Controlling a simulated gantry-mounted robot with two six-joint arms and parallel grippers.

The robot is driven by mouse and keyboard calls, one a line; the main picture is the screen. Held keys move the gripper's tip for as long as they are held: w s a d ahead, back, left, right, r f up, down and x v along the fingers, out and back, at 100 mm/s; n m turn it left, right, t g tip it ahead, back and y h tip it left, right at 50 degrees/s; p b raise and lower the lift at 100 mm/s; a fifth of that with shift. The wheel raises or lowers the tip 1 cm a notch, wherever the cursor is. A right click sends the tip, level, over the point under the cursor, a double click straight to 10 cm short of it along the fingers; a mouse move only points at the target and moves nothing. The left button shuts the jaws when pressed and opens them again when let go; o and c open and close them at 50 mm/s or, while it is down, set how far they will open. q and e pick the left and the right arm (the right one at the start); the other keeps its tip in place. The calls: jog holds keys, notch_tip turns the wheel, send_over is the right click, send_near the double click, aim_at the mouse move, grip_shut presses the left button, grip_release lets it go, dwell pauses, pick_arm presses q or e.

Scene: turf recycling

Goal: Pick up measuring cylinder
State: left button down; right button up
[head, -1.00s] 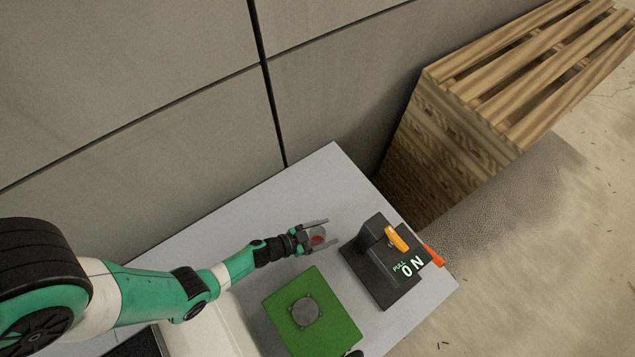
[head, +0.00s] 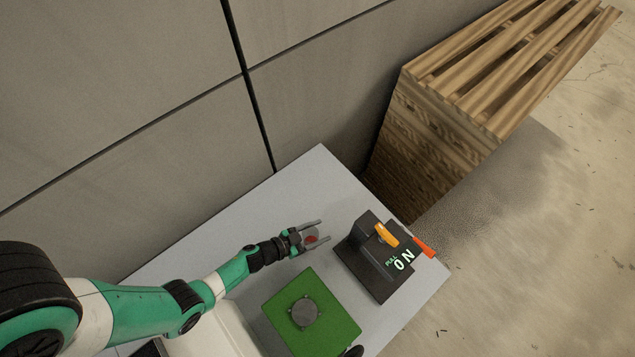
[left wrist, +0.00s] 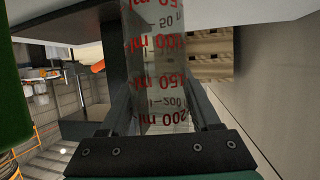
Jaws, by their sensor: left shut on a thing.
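The measuring cylinder (left wrist: 158,70) is clear with red ml markings. It fills the middle of the left wrist view, between my fingers. In the head view it shows only as a small clear and reddish shape (head: 311,238) in the jaws. My left gripper (head: 315,237) is shut on it, above the grey table (head: 320,185). I cannot tell whether its base touches the table.
A black box with an orange lever (head: 378,275) and "PULL ON" lettering stands right of the left gripper. A green block (head: 337,321) with a grey disc is in front. A wall (head: 150,90) lies behind, and stacked wooden pallets (head: 440,125) stand beyond the table.

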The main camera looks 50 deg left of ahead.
pick_arm(q)
notch_tip(320, 180, up, 26)
jog(key=p, duration=1.3)
jog(key=shift+f, duration=0.1)
